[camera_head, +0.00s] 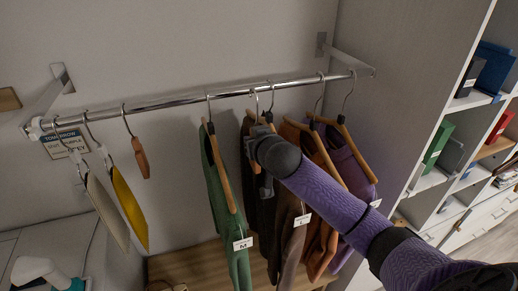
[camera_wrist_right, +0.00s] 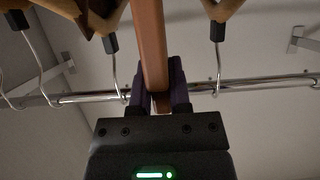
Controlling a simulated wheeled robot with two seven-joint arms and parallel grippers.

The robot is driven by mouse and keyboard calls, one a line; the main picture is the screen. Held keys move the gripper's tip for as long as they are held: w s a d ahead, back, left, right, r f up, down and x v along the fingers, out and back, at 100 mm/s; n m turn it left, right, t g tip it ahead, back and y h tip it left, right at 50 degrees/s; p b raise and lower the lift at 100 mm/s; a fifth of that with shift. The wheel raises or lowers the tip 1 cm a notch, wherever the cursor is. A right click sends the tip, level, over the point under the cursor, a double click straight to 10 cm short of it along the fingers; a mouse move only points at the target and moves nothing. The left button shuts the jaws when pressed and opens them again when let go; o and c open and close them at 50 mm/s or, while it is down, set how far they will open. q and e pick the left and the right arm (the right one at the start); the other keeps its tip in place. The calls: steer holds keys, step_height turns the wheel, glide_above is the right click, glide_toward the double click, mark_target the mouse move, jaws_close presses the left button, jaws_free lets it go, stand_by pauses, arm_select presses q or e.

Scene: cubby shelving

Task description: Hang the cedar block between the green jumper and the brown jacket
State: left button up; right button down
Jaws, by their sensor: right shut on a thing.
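The green jumper (camera_head: 222,190) hangs on a wooden hanger from the chrome rail. The brown jacket (camera_head: 288,240) hangs to its right. My right gripper (camera_head: 250,143) is in the gap between them, just below the rail, with its fingers mostly hidden in the head view. In the right wrist view my right gripper (camera_wrist_right: 158,75) is shut on a reddish-brown bar, the cedar block (camera_wrist_right: 150,35). A thin hook (camera_head: 256,97) shows at the rail above the gripper; the wrist hides whether it bears the block. My left gripper is out of view.
The rail (camera_head: 165,101) also bears rust (camera_head: 318,240) and purple (camera_head: 345,165) garments at right. At left hang a yellow piece (camera_head: 130,205), a pale piece (camera_head: 105,210) and a small brown piece (camera_head: 140,157). Bare rail lies left of the jumper. Cubbies (camera_head: 440,205) stand at right.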

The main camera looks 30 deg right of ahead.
steer(key=r+b+x, duration=0.1)
steer(key=b+x, duration=0.7)
steer(key=x, duration=0.3)
steer(key=shift+w, duration=0.5)
steer(key=shift+d+r, duration=0.15)
steer(key=shift+c, duration=2.4)
jaws_free()
steer(key=shift+s, duration=0.15)
steer(key=b+v, duration=0.1)
steer(key=v, duration=0.8)
steer(key=shift+s+r, duration=0.2)
steer(key=shift+s, duration=0.1)
steer(key=shift+f, duration=0.1)
